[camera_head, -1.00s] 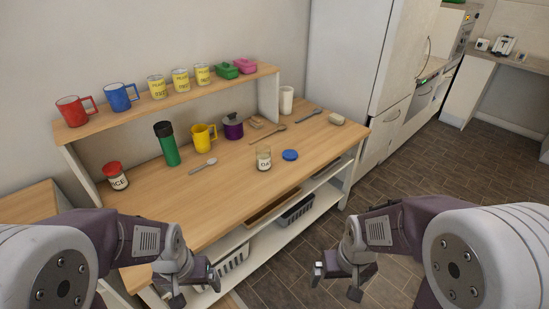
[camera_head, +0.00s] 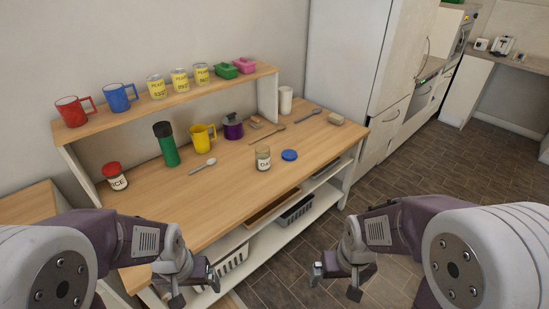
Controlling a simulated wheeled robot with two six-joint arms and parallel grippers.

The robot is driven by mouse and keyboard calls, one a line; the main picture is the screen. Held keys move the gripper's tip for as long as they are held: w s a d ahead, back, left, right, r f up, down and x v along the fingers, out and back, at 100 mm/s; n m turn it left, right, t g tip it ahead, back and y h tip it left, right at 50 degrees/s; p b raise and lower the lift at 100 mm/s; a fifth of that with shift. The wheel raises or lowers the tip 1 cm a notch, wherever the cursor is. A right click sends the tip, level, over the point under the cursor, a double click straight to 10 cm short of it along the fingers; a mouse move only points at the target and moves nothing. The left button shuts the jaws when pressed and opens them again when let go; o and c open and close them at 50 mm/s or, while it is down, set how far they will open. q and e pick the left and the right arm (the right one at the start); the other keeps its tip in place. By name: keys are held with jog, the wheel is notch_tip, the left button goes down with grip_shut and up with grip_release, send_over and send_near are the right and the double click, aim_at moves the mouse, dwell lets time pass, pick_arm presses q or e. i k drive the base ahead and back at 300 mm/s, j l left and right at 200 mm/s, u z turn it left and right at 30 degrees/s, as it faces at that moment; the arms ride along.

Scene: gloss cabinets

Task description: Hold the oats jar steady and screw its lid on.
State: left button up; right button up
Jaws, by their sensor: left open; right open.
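The oats jar (camera_head: 263,158) is a small clear jar with a white label, only partly legible. It stands upright and without a lid near the front edge of the wooden worktop. A round blue lid (camera_head: 289,155) lies on the worktop just right of the jar, apart from it. My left gripper (camera_head: 197,285) is open and empty in front of the worktop's front edge, at the lower left. My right gripper (camera_head: 334,281) is open and empty over the floor, right of the worktop. Neither gripper touches the jar or the lid.
A red-lidded rice jar (camera_head: 116,177), green bottle (camera_head: 166,145), yellow mug (camera_head: 202,138), purple pot (camera_head: 232,126) and spoons stand or lie on the worktop (camera_head: 225,185). A raised shelf (camera_head: 180,101) holds mugs, cans and boxes. The worktop around the jar's front is clear.

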aim_at(262, 151)
jog(key=i+l+u, duration=0.9)
jog(key=l+u, duration=0.2)
jog(key=i+l+u, duration=0.1)
jog(key=l+u, duration=0.15)
jog(key=l, duration=0.15)
jog(key=i+l+u, duration=0.1)
jog(key=l+u, duration=0.15)
jog(key=l, duration=0.15)
jog(key=l+u, duration=0.3)
jog(key=i+l, duration=0.05)
jog(key=l, duration=0.1)
